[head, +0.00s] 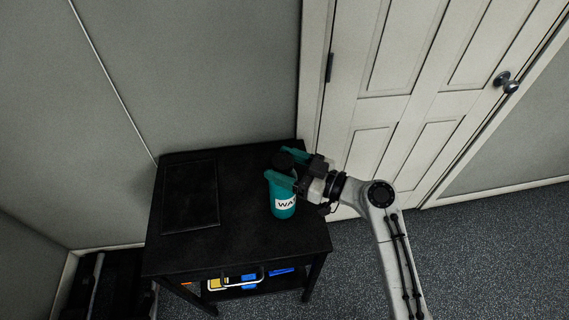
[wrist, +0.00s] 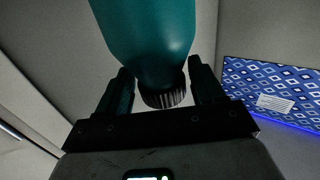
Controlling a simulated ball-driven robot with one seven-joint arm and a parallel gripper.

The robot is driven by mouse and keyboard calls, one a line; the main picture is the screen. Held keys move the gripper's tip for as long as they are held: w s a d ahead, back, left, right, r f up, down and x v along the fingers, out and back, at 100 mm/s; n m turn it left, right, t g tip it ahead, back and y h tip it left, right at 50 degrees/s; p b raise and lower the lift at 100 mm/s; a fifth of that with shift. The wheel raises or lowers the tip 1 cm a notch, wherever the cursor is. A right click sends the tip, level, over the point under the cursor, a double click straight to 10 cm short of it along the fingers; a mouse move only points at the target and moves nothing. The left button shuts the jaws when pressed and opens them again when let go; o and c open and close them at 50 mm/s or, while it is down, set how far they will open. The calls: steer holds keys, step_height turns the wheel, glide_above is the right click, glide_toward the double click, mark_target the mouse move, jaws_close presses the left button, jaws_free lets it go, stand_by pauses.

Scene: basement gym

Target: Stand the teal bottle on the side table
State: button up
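The teal bottle (head: 284,207) is upright over the right part of the black side table (head: 243,226), with a white label reading "WA". My gripper (head: 281,163) reaches in from the right, with its fingers on either side of the bottle's upper part. In the wrist view, the bottle (wrist: 150,35) sits between my gripper's fingers (wrist: 160,72), which meet its shoulder on both sides. Its black ribbed cap (wrist: 163,97) has narrow gaps beside it. I cannot tell whether the bottle's base touches the tabletop.
A flat dark panel (head: 190,194) lies on the table's left part. The lower shelf holds several colored items (head: 240,280). A white door (head: 405,90) stands behind on the right, with grey walls at the left. A blue patterned box (wrist: 275,90) shows in the wrist view.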

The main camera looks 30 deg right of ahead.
steer(key=shift+o, duration=0.8)
steer(key=shift+r, duration=0.15)
steer(key=b+v, duration=0.4)
steer(key=v, duration=0.8)
steer(key=s+a+f+m+g+h, duration=0.1)
steer(key=s+a+f+g+h, duration=0.1)
steer(key=s+f+g, duration=0.35)
steer(key=s+a+f+m+g+h, duration=0.2)
steer(key=f, duration=0.6)
steer(key=s+d+f+m+g+h, duration=0.2)
steer(key=s+g+h, duration=0.1)
steer(key=s, duration=0.3)
steer(key=s+d+f+m+g+h, duration=0.2)
steer(key=s+g+h, duration=0.1)
steer(key=s, duration=0.3)
steer(key=shift+s+d+m+h, duration=0.25)
steer(key=shift+d+m+h, duration=0.05)
steer(key=shift+m+h, duration=0.1)
steer(key=shift+f, duration=0.1)
